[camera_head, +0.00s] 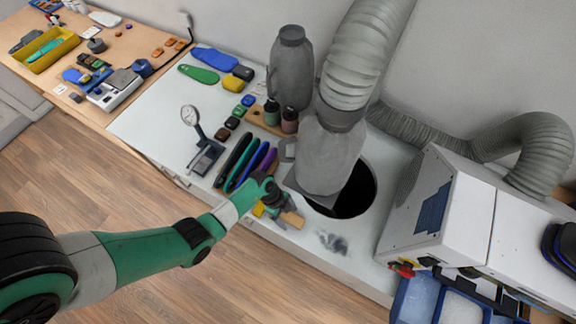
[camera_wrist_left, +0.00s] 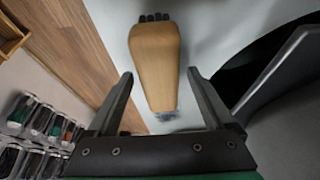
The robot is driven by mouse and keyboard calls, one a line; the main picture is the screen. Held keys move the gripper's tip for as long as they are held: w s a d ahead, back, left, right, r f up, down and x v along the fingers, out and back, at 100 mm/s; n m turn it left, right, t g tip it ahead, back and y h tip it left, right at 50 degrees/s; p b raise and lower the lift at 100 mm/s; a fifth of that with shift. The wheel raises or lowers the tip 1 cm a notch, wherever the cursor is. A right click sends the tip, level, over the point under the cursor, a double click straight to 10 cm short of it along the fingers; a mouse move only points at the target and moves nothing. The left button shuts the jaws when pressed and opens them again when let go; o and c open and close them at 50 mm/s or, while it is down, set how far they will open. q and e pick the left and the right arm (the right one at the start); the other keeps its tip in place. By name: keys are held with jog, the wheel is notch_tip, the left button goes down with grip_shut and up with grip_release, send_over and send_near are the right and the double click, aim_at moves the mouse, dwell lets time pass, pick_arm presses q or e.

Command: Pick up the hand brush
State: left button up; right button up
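The hand brush shows its light wooden body (camera_head: 293,219) near the front edge of the white bench, partly hidden by my left gripper (camera_head: 277,207). In the left wrist view the wooden body (camera_wrist_left: 155,60) points down the picture, with dark bristles (camera_wrist_left: 153,17) at its far end. My left gripper (camera_wrist_left: 160,76) is open, with one finger on each side of the brush's narrower end. A gap shows between each finger and the wood. My right gripper is in neither view.
A round dark opening (camera_head: 358,190) and a grey container (camera_head: 328,158) lie just behind the gripper. Several dark and coloured long tools (camera_head: 240,160) lie to its left.

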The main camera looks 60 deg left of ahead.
aim_at(292, 218)
pick_arm(q)
grip_shut()
dwell(0.4)
jog(key=shift+r, duration=0.25)
notch_tip(292, 218, up, 4)
jog(key=shift+r+p, duration=0.1)
jog(key=shift+p, duration=1.05)
jog(key=s+d+r+p, duration=0.9)
jog(key=s+r, duration=0.1)
jog(key=r, duration=0.3)
jog(key=shift+d, duration=0.35)
